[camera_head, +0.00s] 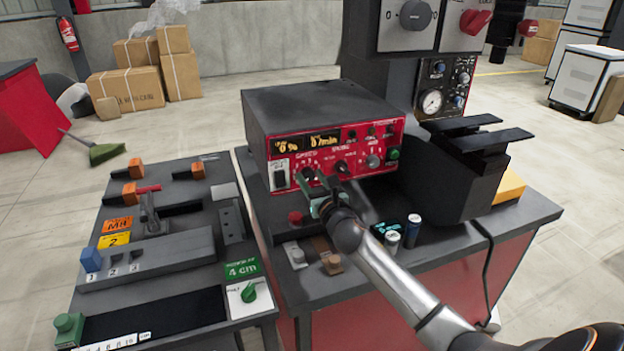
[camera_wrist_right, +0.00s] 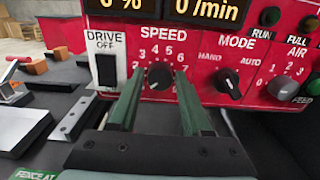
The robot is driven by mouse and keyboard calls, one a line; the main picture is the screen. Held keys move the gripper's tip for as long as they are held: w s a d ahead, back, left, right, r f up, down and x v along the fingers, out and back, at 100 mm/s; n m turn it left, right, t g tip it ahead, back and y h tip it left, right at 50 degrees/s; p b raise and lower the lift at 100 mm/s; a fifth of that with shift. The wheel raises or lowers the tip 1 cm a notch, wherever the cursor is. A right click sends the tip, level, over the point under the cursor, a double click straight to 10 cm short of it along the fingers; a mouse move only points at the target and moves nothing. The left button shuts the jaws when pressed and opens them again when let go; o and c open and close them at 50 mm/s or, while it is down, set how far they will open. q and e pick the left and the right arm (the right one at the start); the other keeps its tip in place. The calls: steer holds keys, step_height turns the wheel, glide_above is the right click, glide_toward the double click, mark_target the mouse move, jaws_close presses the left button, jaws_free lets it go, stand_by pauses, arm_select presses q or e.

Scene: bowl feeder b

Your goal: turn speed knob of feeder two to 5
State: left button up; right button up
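The red-fronted control box (camera_head: 335,140) stands on the table, with a SPEED dial and a MODE dial on its panel. In the right wrist view the black speed knob (camera_wrist_right: 160,76) sits below a numbered arc with 4, 5 and 6 near the top. Its exact pointer direction is hard to tell. My right gripper (camera_wrist_right: 159,80) is open, with its green fingers either side of the knob and a gap visible on each side. In the head view the right gripper (camera_head: 322,186) is at the panel's lower left and partly hides the dial. My left gripper is not in view.
The mode knob (camera_wrist_right: 228,83) is close to the right finger. The DRIVE switch (camera_wrist_right: 108,62) is left of the dial, marked OFF. The displays (camera_head: 305,143) read 0 % and 0 /min. A grey fixture board (camera_head: 150,262) lies left; a black machine (camera_head: 445,175) stands right.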

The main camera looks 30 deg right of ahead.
jaws_close()
